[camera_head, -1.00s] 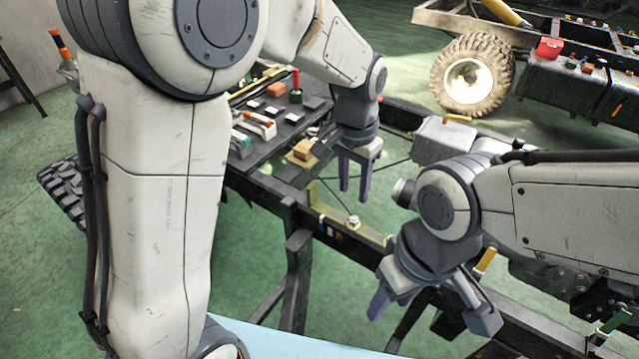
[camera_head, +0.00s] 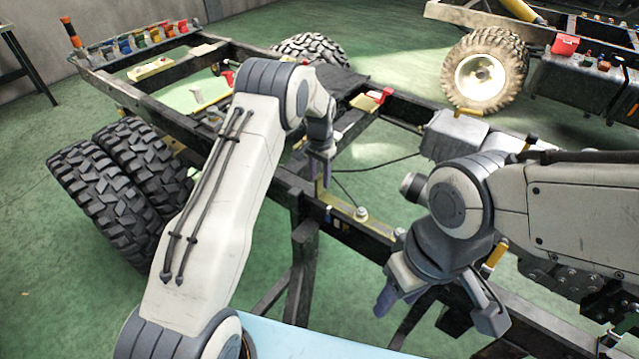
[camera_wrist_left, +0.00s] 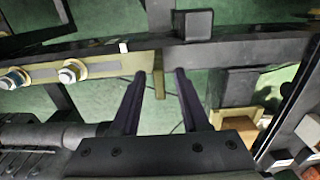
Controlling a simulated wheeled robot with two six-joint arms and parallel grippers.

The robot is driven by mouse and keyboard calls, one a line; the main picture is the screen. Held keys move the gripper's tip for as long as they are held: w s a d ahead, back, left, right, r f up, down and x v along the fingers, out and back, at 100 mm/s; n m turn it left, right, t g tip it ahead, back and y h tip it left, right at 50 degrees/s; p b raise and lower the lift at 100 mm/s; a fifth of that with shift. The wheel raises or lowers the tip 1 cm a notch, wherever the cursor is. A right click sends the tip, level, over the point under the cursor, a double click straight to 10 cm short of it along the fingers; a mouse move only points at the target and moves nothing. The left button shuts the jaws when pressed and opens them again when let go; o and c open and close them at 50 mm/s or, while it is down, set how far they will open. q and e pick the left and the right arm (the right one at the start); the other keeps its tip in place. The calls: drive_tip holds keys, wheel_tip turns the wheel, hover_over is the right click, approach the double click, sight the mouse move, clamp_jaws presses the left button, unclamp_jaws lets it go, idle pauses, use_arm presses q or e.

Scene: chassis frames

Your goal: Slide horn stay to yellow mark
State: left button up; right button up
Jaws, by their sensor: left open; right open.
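A dull yellow metal strip (camera_head: 343,206) lies along the dark chassis rail, with a nut (camera_head: 361,214) on it. It also shows in the left wrist view (camera_wrist_left: 40,75) with two bolts. A yellowish upright piece (camera_wrist_left: 158,82) stands at its end; I cannot tell which piece is the horn stay. I cannot make out a separate yellow mark. My left gripper (camera_head: 320,168) is over the rail by the strip's left end. In the left wrist view, its fingers (camera_wrist_left: 159,76) are open and empty, one each side of the upright piece. My right gripper (camera_head: 437,309) is open and empty.
The dark chassis rail (camera_head: 380,250) runs toward the lower right. A grey box-shaped part (camera_head: 452,133) is beyond my right arm. Large tyres (camera_head: 110,180) stand at the left. A wooden block (camera_wrist_left: 232,120) is right of my left fingers in the wrist view.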

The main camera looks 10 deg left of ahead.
sight(320, 184)
use_arm(q)
drive_tip(key=shift+f, duration=1.65)
drive_tip(key=shift+c, duration=0.3)
clamp_jaws()
drive_tip(key=shift+d, duration=0.1)
